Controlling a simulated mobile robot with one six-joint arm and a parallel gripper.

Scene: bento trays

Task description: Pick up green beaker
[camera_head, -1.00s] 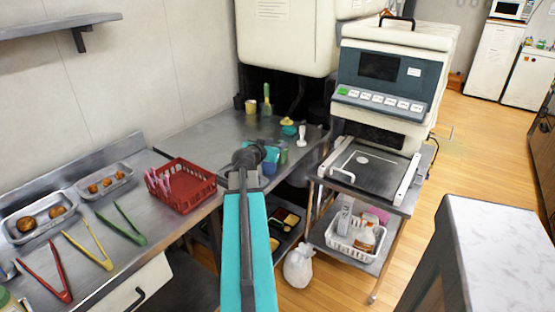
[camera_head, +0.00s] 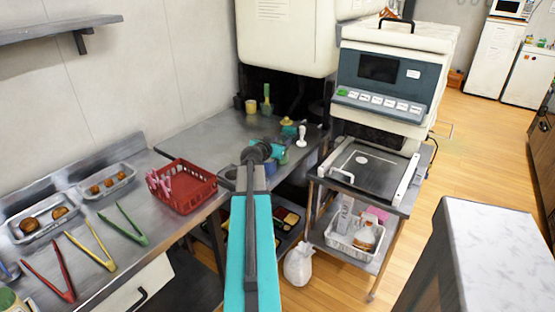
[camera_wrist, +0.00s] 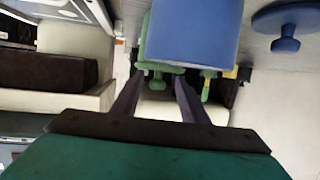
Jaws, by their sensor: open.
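In the wrist view, a blue cylindrical cup (camera_wrist: 195,30) fills the upper middle, just ahead of my gripper (camera_wrist: 160,80). A green object (camera_wrist: 147,45), which may be the green beaker, shows partly behind and left of the cup. My gripper's two fingers are apart, with nothing visibly held between them. In the head view, my arm's wrist covers this spot on the steel counter (camera_head: 205,135). A bit of the blue cup (camera_head: 284,160) shows beside it, the gripper fingers are hidden, and I cannot make out the beaker clearly.
A red basket (camera_head: 190,197) stands on the counter left of my arm. A white tamper-like tool (camera_head: 301,136), a yellow cup (camera_head: 251,106) and a green-handled utensil (camera_head: 267,92) stand farther back. A blue knobbed piece (camera_wrist: 285,28) is at the wrist view's right. A sealing machine (camera_head: 385,85) rises at right.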

